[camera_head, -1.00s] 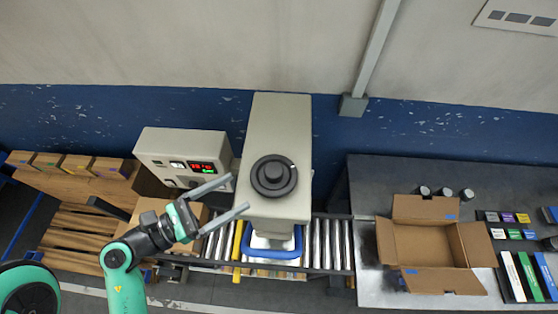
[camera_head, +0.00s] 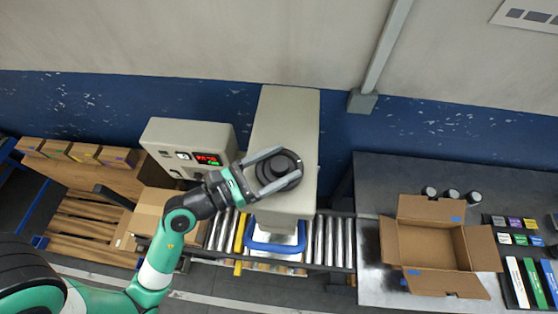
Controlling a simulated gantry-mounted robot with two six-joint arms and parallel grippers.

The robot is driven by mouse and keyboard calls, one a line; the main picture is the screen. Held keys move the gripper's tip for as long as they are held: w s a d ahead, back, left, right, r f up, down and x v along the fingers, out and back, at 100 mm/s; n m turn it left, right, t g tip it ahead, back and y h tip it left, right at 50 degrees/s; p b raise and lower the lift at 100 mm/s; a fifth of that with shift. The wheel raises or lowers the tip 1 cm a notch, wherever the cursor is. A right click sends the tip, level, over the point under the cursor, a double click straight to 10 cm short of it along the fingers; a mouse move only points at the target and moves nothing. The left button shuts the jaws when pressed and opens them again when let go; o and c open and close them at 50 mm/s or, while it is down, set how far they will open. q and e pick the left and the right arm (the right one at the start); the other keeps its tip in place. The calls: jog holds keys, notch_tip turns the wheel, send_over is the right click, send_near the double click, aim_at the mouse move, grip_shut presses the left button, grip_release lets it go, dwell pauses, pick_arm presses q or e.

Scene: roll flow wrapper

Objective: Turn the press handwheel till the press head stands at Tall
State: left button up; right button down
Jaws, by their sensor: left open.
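The black press handwheel (camera_head: 283,162) sits on top of the beige press housing (camera_head: 285,115). My left gripper (camera_head: 284,166) is at the handwheel, with one open finger on each side of the knob. I cannot tell whether the fingers touch it. The blue-rimmed press head (camera_head: 274,246) shows below the housing, over the conveyor. No height scale or Tall mark can be read here. My right gripper is not in view.
A control box (camera_head: 188,147) with a red and green display stands left of the press. A roller conveyor (camera_head: 330,241) runs beneath. An open carton (camera_head: 432,245) and several small items lie on the right table (camera_head: 380,185). Boxes stand on the left.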

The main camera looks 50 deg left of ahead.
pick_arm(q)
jog(key=shift+c, duration=0.2)
grip_shut()
